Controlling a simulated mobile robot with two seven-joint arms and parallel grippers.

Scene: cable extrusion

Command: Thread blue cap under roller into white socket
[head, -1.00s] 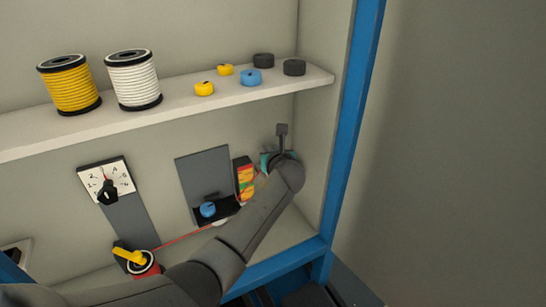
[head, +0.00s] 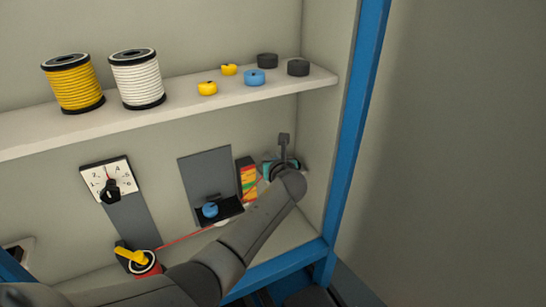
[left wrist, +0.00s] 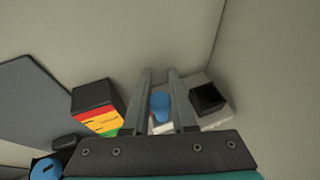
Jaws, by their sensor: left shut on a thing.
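The blue cap (left wrist: 160,105) is between the fingers of my left gripper (left wrist: 161,78), which is shut on it. A white socket block (left wrist: 222,117) with a dark square opening (left wrist: 208,97) is just right of the fingers in the left wrist view. In the head view my left gripper (head: 283,163) is near the back right corner, and my wrist hides most of the socket. A thin red cable (head: 190,237) runs from the lower left to the gripper. The roller unit (head: 220,207) with a blue knob (head: 210,209) is left of the gripper. My right gripper is not in view.
A striped red, yellow and green block (head: 248,180) stands just left of my gripper. A yellow-handled red device (head: 137,258) and a dial panel (head: 107,182) are further left. A shelf (head: 180,112) above holds two spools and several small caps. Walls close off the right side.

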